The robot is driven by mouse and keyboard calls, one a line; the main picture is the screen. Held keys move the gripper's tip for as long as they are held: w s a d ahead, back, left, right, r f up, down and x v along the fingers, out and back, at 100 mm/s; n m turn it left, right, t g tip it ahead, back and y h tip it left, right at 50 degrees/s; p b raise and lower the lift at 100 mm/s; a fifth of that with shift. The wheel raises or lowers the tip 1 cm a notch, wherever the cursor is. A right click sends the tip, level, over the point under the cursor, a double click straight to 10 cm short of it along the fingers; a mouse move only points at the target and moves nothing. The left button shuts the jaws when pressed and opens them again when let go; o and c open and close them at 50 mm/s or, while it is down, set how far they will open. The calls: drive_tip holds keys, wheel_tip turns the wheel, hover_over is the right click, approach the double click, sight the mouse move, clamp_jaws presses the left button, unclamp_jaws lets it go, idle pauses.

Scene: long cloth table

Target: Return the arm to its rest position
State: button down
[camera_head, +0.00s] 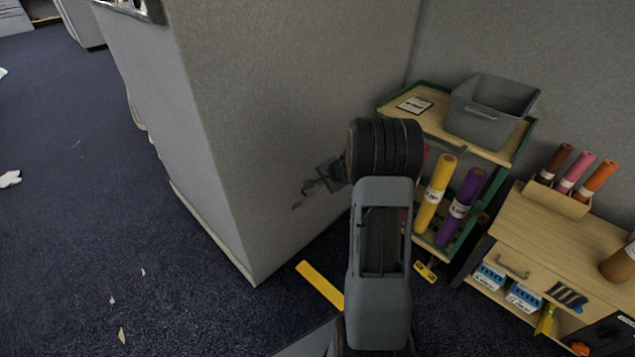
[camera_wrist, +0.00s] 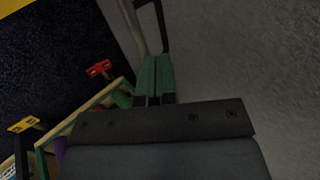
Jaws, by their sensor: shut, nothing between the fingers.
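My arm reaches up from the bottom centre of the head view, and its dark wrist is bent toward the left. My gripper (camera_head: 308,190) is small there and lies in front of the grey partition wall (camera_head: 290,90). In the wrist view the two green fingers of my gripper (camera_wrist: 154,72) are together, with nothing between them. I cannot tell how far the fingertips are from the wall. My arm hides part of the trolley and the floor behind it.
A green-edged trolley (camera_head: 437,122) stands right of my wrist, with a grey bin (camera_head: 480,125) on top and yellow (camera_head: 434,195) and purple (camera_head: 460,208) rolls below. A wooden cabinet (camera_head: 540,235) stands farther right. A yellow strip (camera_head: 318,284) lies on the floor. Open carpet (camera_head: 90,230) is at left.

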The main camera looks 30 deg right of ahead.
drive_tip(key=s+a+r+n+g+p, duration=0.1)
drive_tip(key=s+a+r+n+p, duration=0.2)
drive_tip(key=a+r+p, duration=0.5)
drive_tip(key=s+a+r+n+g+y+p, duration=0.1)
drive_tip(key=s+a+r+n+p, duration=0.25)
drive_tip(key=r, duration=0.85)
drive_tip(key=s+a+r+n+g+p, duration=0.1)
drive_tip(key=s+a+r+n+p, duration=0.1)
drive_tip(key=s+a+r+p, duration=0.45)
drive_tip(key=s+a+r+n+h+p, duration=0.1)
drive_tip(key=s+r+n+p, duration=0.1)
drive_tip(key=s+r+p, duration=0.2)
drive_tip(key=s+r+n+g+h+p, duration=0.1)
drive_tip(key=s+r+p, duration=0.3)
drive_tip(key=r, duration=0.5)
drive_tip(key=s+a+r+n+h+p, duration=0.1)
drive_tip(key=s+r+n+p, duration=0.2)
drive_tip(key=r+p, duration=0.3)
drive_tip(key=shift+s+a+r+n+g+p, duration=0.3)
drive_tip(key=shift+s+r+n+p, duration=0.15)
drive_tip(key=shift+r, duration=0.4)
